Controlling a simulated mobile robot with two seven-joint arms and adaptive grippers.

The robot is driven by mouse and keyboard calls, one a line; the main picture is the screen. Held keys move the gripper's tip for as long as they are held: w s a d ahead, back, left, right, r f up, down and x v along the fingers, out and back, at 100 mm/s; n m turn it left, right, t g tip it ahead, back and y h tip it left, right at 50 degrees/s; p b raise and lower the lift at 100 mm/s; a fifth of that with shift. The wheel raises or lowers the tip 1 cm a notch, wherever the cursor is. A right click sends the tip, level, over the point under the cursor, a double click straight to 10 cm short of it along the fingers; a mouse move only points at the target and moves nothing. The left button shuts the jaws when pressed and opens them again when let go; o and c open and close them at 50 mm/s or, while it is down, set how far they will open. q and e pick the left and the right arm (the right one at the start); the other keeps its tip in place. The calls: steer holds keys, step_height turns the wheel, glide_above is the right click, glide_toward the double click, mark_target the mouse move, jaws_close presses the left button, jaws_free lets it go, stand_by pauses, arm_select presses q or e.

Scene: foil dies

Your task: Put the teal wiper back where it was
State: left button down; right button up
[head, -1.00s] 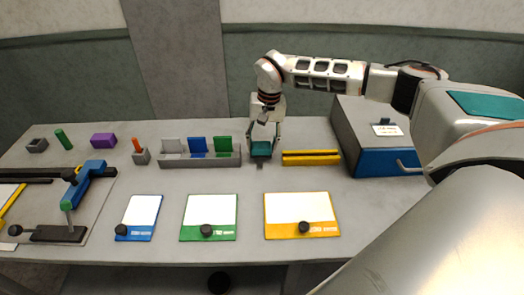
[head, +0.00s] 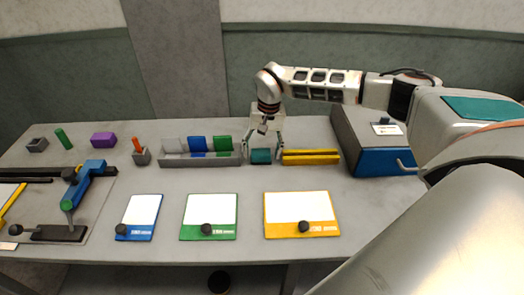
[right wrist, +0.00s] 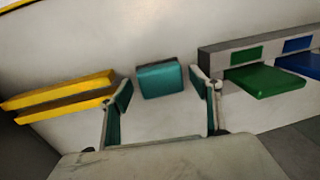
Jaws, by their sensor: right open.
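The teal wiper (head: 261,156) sits on the grey table between the grey rack and the yellow block. It also shows in the right wrist view (right wrist: 159,79), beyond and between the fingers. My right gripper (head: 263,147) is above it with its fingers spread to either side. In the right wrist view the gripper (right wrist: 166,88) is open, with gaps between each finger and the wiper. My left gripper is not in view.
The grey rack (head: 200,160) with white, blue and green plates stands close to the left. The yellow grooved block (head: 311,157) is close to the right. A blue-fronted drawer box (head: 386,163) stands farther right. Blue, green and yellow boards (head: 209,212) lie in front.

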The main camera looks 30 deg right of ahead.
mark_target(266, 152)
step_height(266, 152, up, 12)
steer(key=d, duration=0.1)
steer(key=shift+s+b, duration=0.35)
steer(key=shift+b, duration=0.05)
stand_by(0.5)
